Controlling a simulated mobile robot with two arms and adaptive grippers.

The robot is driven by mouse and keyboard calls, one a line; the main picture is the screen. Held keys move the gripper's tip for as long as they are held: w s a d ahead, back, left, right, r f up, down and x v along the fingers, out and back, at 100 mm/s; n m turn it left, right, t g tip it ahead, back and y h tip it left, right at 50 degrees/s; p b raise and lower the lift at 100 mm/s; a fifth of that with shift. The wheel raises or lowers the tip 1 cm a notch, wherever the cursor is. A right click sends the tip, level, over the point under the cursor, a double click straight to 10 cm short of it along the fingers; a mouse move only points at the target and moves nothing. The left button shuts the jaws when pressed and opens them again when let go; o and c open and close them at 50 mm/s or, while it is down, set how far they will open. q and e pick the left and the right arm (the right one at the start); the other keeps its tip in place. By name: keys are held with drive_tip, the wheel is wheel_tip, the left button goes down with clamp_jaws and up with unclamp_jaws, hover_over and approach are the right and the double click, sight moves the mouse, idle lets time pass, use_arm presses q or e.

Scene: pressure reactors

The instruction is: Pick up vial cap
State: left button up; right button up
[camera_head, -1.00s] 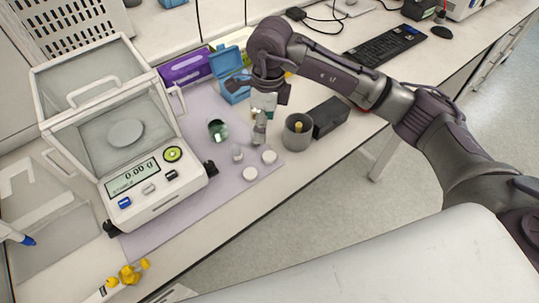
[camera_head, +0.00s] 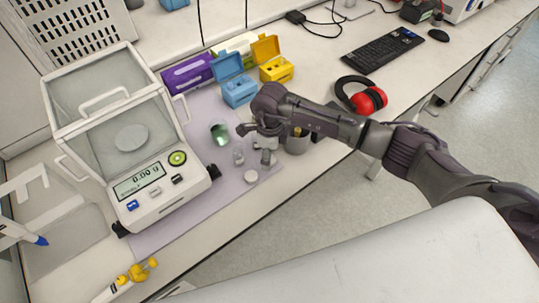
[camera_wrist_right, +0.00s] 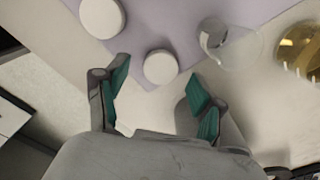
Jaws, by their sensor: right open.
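Two white round caps show in the right wrist view: one cap (camera_wrist_right: 160,67) lies between my fingertips in the picture, the other (camera_wrist_right: 102,18) lies farther left, clear of the fingers. In the head view one white cap (camera_head: 251,177) lies on the purple mat (camera_head: 205,195); the other is hidden by my gripper. My right gripper (camera_wrist_right: 158,76) is open and empty, its teal-padded fingers spread. In the head view it (camera_head: 262,157) hangs low over the mat's right side. Whether the fingers touch the cap, I cannot tell. My left gripper is out of view.
A clear vial (camera_head: 238,157) and a greenish glass vessel (camera_head: 220,133) stand left of my gripper. A grey cup (camera_head: 297,146) is close on its right. The balance (camera_head: 150,190) stands left. Blue (camera_head: 238,92) and yellow (camera_head: 277,70) boxes are behind.

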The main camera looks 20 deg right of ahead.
drive_tip(key=shift+f, duration=0.6)
drive_tip(key=c, duration=0.7)
drive_tip(key=shift+r, duration=0.15)
